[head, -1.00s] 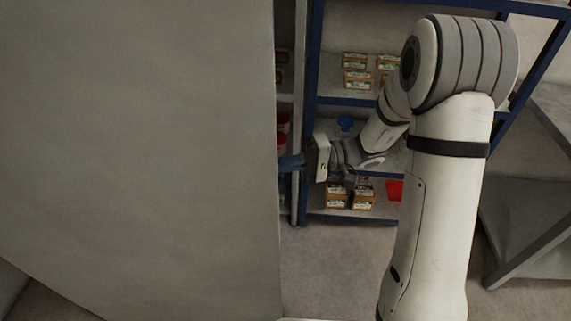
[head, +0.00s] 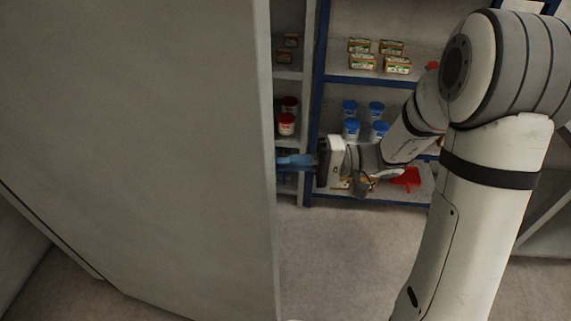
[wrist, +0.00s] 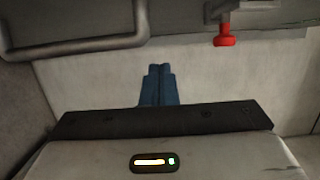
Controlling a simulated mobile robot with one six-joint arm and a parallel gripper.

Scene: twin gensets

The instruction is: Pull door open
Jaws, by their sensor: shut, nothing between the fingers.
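The door, a large plain grey panel (head: 140,150), fills the left half of the head view; its right edge stands upright beside my gripper. I take this panel to be the door; no handle shows on its visible face. My gripper (head: 281,160) has blue fingers pointing left at the door's right edge. I cannot tell whether the fingertips touch the edge or pass behind it. In the wrist view my gripper (wrist: 159,70) has its fingers together with nothing between them, over a pale grey surface (wrist: 90,85).
A blue-framed shelf (head: 375,80) with small boxes, blue-lidded jars (head: 351,128) and a red item (head: 407,178) stands behind my arm. Floor (head: 345,250) is clear between door and arm. The wrist view shows a grey pipe (wrist: 80,45) and a red knob (wrist: 224,40).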

